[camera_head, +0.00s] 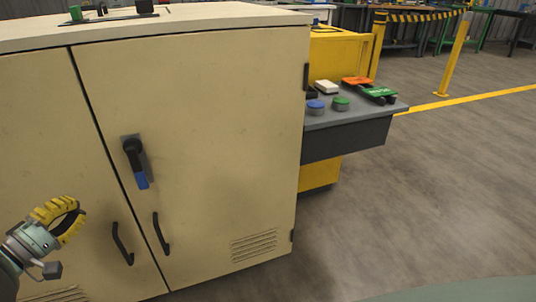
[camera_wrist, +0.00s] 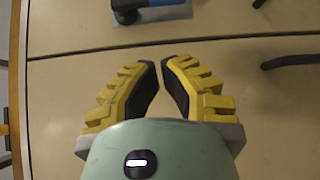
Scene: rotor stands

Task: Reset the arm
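My gripper (camera_head: 74,208) has yellow ribbed fingers and shows at the lower left of the head view, in front of the cabinet. In the wrist view the fingers of my gripper (camera_wrist: 159,63) lean together, their dark pads almost meeting at the tips. Nothing is held between them. The cream cabinet (camera_head: 220,110) stands before me with both doors shut. Its lever handle (camera_head: 135,160) is black with a blue end and hangs down. The lever's plate (camera_wrist: 150,11) shows at the top of the wrist view, beyond the fingertips.
Two black pull handles (camera_head: 161,234) sit low beside the door seam. A grey shelf (camera_head: 350,118) with blue and green buttons and small parts juts out to the right. A yellow unit (camera_head: 340,55) and a yellow post (camera_head: 455,55) stand behind. The floor at right is clear.

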